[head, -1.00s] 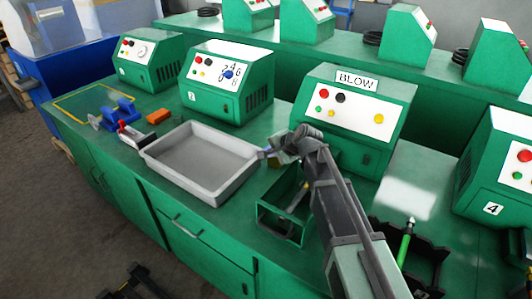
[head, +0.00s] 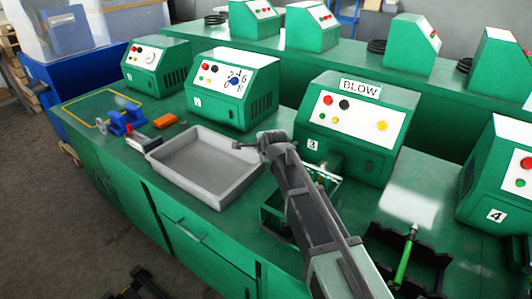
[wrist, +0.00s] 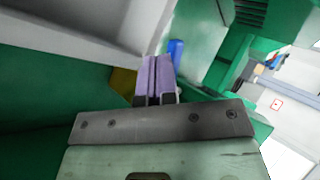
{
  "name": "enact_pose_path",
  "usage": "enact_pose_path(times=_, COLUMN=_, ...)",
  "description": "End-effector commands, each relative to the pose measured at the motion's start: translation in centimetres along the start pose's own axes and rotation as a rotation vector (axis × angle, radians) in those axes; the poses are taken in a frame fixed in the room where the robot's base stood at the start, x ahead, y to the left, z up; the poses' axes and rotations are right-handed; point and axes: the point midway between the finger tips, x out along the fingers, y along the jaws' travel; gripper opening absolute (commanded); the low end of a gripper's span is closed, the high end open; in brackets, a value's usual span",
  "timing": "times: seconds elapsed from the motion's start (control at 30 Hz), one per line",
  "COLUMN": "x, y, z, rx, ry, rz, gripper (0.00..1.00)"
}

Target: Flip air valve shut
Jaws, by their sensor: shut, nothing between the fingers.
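My gripper (head: 246,144) is over the back right corner of the grey tray, left of the green BLOW machine (head: 358,120). In the wrist view its two lavender fingers (wrist: 157,72) are together, with nothing between them. A blue upright piece (wrist: 175,51) shows just beyond the fingertips, and a yellow patch (wrist: 122,84) lies to their left. These may be the air valve's handle and body, but I cannot tell for sure. I cannot tell whether the fingers touch the blue piece. No valve is clearly visible in the head view; my arm hides part of the area by the machine.
The grey tray (head: 157,154) lies left of my gripper. An open green box (head: 272,216) is under my arm. A black holder (head: 440,262) with a green tool (head: 404,258) is at right. A blue vise (head: 126,122) and an orange block (head: 165,121) are at left.

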Motion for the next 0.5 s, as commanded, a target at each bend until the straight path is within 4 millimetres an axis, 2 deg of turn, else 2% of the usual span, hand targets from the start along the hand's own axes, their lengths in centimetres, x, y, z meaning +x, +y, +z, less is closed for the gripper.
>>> enact_pose_path(times=0.5, x=2.1, y=-1.9, z=-0.2, rx=0.006, ry=0.005, rz=0.001, gripper=0.00)
